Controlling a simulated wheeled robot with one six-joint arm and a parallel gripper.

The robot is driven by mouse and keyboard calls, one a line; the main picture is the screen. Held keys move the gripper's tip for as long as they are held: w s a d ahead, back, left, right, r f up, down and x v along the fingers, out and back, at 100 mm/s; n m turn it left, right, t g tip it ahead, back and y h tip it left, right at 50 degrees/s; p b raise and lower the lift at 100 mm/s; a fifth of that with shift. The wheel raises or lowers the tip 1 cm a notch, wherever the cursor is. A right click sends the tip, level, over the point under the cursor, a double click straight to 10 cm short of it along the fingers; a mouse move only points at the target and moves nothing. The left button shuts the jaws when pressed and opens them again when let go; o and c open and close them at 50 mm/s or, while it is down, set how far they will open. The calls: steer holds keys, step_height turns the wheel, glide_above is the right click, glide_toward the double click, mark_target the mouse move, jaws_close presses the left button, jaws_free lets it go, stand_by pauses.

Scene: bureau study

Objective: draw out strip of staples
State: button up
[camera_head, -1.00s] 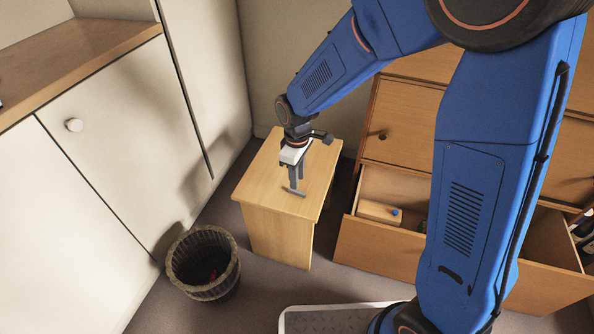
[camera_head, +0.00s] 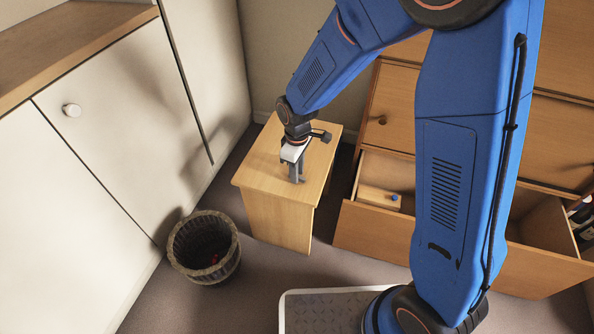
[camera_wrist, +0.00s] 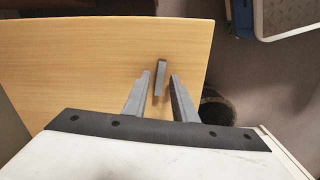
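A narrow grey strip, which looks like the strip of staples (camera_wrist: 160,78), lies on the small wooden cabinet's top (camera_wrist: 75,60) in the wrist view. My gripper (camera_wrist: 160,80) is open, with one grey finger on each side of the strip and a visible gap to it on both sides. In the head view my gripper (camera_head: 296,179) points down over the front part of the cabinet top (camera_head: 262,160), its fingertips at or close to the surface. The strip cannot be made out there behind the fingers.
A wicker basket (camera_head: 205,262) stands on the floor left of the cabinet. White cupboard doors (camera_head: 120,130) stand at left. The rest of the cabinet top is clear.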

jaws_close()
steer(key=shift+r, duration=0.2)
steer(key=shift+r, duration=2.8)
